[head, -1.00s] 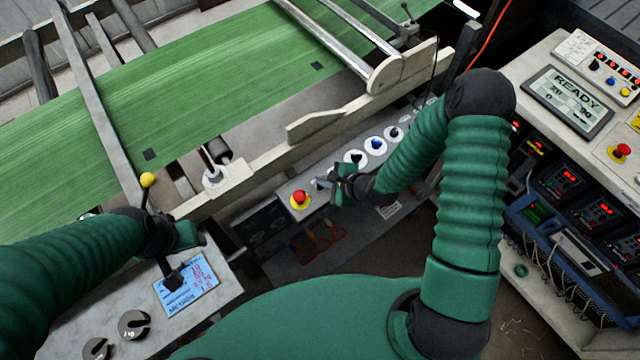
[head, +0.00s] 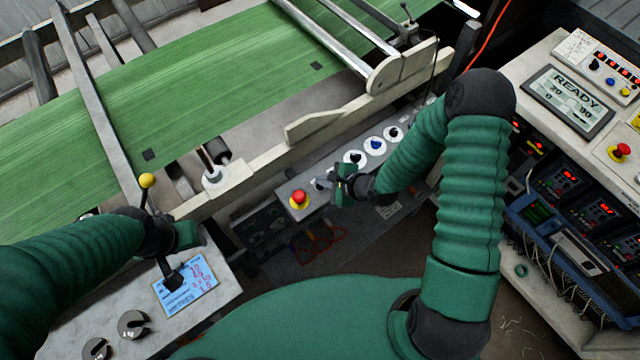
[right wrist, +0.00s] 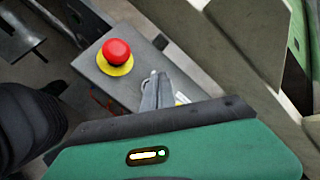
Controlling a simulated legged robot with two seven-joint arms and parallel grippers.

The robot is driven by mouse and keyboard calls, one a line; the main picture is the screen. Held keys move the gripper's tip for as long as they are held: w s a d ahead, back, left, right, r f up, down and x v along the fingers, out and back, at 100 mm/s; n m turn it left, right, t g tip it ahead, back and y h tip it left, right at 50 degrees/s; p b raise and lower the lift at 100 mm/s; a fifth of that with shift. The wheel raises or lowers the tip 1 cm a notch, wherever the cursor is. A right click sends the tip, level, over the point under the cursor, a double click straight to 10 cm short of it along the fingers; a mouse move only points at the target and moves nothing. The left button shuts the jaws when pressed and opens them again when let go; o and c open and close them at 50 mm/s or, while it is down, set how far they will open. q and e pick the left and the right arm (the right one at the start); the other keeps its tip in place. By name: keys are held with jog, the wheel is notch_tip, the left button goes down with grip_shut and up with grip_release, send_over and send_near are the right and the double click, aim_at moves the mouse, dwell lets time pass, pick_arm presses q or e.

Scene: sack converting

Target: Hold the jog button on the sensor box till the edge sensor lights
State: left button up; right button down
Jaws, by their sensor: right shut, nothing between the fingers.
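A long grey control box (head: 286,191) runs below the cream rail. It carries a red mushroom button on a yellow base (head: 299,198) and several white-ringed knobs (head: 375,146). My right gripper (head: 334,183) is shut and empty, over the box just right of the red button. In the right wrist view its grey fingertips (right wrist: 152,90) point at the box top beside the red button (right wrist: 117,51). Whether they touch a button is hidden. I cannot pick out the jog button or the edge sensor. My left gripper (head: 174,276) is above a blue-white display; its jaws are unclear.
A green web (head: 200,100) crosses the upper left under metal rollers. A yellow-knobbed lever (head: 147,181) stands by my left wrist. A console (head: 568,100) at right reads READY. Slotted round weights (head: 133,324) lie at lower left. Red cables hang below the box.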

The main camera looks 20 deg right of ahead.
jog(key=shift+f, duration=0.15)
jog(key=shift+f, duration=0.2)
jog(key=shift+f, duration=0.45)
dwell(2.5)
jog(key=shift+r, duration=0.1)
dwell(2.3)
jog(key=shift+r+p, duration=0.7)
jog(key=shift+r, duration=0.1)
notch_tip(320, 180, up, 5)
jog(key=p, duration=0.5)
jog(key=shift+r, duration=0.1)
dwell(0.7)
